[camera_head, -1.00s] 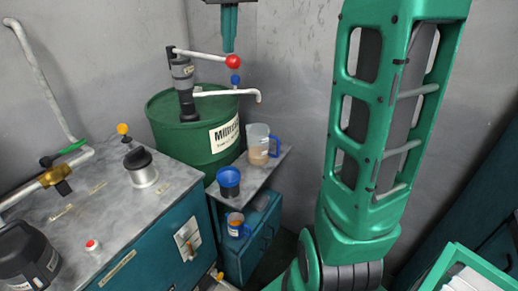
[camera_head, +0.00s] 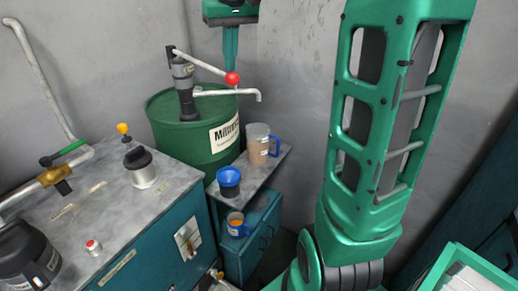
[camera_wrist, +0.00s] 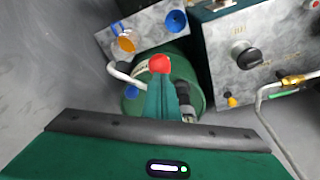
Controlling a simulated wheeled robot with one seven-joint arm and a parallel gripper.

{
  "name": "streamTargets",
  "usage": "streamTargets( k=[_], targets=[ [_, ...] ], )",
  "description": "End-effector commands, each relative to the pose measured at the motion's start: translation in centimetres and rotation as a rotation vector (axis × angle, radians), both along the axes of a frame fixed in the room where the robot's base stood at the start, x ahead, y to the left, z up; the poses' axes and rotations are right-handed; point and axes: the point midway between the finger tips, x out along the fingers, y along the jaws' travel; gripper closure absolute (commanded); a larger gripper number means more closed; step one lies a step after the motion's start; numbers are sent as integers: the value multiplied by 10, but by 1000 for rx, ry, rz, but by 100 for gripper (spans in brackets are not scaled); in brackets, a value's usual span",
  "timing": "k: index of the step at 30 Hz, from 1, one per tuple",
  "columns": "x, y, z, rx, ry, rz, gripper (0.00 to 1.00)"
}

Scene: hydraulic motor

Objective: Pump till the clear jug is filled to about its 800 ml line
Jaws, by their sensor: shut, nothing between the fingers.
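The clear jug (camera_head: 257,146) with a blue handle stands on the side shelf below the pump's spout (camera_head: 250,93). It holds amber-brown liquid; its scale marks are too small to read. In the wrist view the jug (camera_wrist: 125,42) is seen from above. The hand pump (camera_head: 184,85) stands on the green drum (camera_head: 190,145). Its lever slopes down to the right to a red knob (camera_head: 232,78). My gripper (camera_head: 231,68) is shut and empty, pointing down with its tips at the top of the knob. The wrist view also shows the tips beside the red knob (camera_wrist: 160,64).
A blue funnel-topped container (camera_head: 228,181) stands on the shelf in front of the jug. A grey-topped cabinet (camera_head: 100,205) with a pipe and valve is at left. The wall is close behind the drum.

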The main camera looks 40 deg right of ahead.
Motion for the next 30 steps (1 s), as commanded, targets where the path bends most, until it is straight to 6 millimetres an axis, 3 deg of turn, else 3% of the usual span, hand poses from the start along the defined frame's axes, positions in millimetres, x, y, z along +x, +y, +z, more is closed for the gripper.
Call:
streamTargets(
  k=[30],
  targets=[
    [6, 2, 121, -6, 0, 0, 100]
  ],
)
